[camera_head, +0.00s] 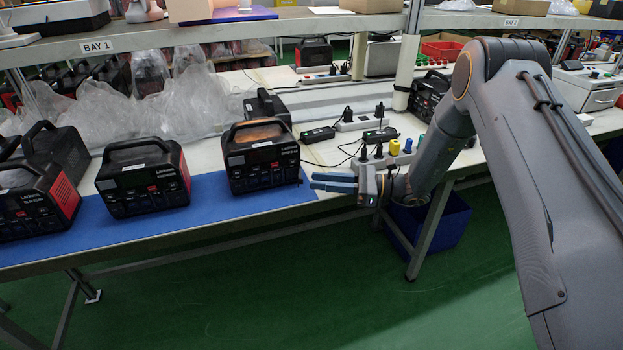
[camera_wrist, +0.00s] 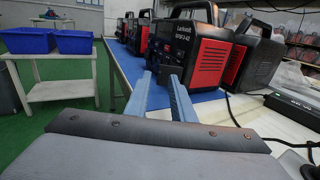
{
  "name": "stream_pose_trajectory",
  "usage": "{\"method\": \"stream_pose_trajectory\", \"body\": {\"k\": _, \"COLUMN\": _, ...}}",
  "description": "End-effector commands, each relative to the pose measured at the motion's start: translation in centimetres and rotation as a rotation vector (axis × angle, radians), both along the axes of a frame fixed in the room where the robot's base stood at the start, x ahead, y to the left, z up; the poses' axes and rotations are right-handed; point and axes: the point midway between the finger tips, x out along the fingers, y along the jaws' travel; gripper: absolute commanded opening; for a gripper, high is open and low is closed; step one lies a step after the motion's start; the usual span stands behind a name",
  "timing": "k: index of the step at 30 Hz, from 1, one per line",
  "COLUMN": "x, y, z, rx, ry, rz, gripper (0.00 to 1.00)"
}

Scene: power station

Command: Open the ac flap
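The nearest power station (camera_head: 262,155) is a black box with a top handle, red side panels and small covers low on its front. It stands upright near the right end of the blue mat (camera_head: 222,197). In the wrist view the same power station (camera_wrist: 196,52) shows a red panel beside its dark face. I cannot make out which cover is the AC flap or whether it is open. My gripper (camera_head: 318,181) is just right of the power station, near the table's front edge.
Several more power stations stand left along the mat, including one nearby (camera_head: 143,180). A power strip (camera_head: 385,158) with plugs and cables lies right of the unit. Clear plastic bags (camera_head: 190,100) lie behind. The green floor (camera_head: 290,290) in front of the table is clear.

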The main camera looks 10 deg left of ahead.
Motion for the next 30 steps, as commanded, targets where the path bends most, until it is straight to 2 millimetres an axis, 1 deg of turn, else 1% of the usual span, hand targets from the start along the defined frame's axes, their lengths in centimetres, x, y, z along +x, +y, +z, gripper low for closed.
{"method": "stream_pose_trajectory", "body": {"k": 1, "x": -0.2, "y": 0.8, "z": 0.1, "rx": 0.000, "ry": 0.000, "rz": 0.003, "gripper": 0.22}}
{"method": "stream_pose_trajectory", "body": {"k": 3, "x": -0.2, "y": 1.6, "z": 0.1, "rx": 0.000, "ry": -0.001, "rz": 0.003, "gripper": 0.22}}
{"method": "stream_pose_trajectory", "body": {"k": 7, "x": -0.3, "y": 2.7, "z": 0.1, "rx": 0.000, "ry": -0.001, "rz": 0.001, "gripper": 0.22}}
{"method": "stream_pose_trajectory", "body": {"k": 10, "x": -0.3, "y": 3.0, "z": 0.0, "rx": -0.001, "ry": -0.001, "rz": 0.001, "gripper": 0.22}}
{"method": "stream_pose_trajectory", "body": {"k": 17, "x": -0.3, "y": 3.1, "z": 0.0, "rx": -0.001, "ry": -0.001, "rz": 0.001, "gripper": 0.22}}
{"method": "stream_pose_trajectory", "body": {"k": 20, "x": -0.3, "y": 3.0, "z": 0.0, "rx": -0.001, "ry": -0.001, "rz": 0.001, "gripper": 0.07}}
{"method": "stream_pose_trajectory", "body": {"k": 21, "x": -0.3, "y": 3.0, "z": 0.0, "rx": -0.001, "ry": -0.001, "rz": 0.001, "gripper": 0.00}}
{"method": "stream_pose_trajectory", "body": {"k": 30, "x": -0.1, "y": 3.0, "z": -0.1, "rx": 0.002, "ry": -0.004, "rz": 0.020, "gripper": 0.00}}
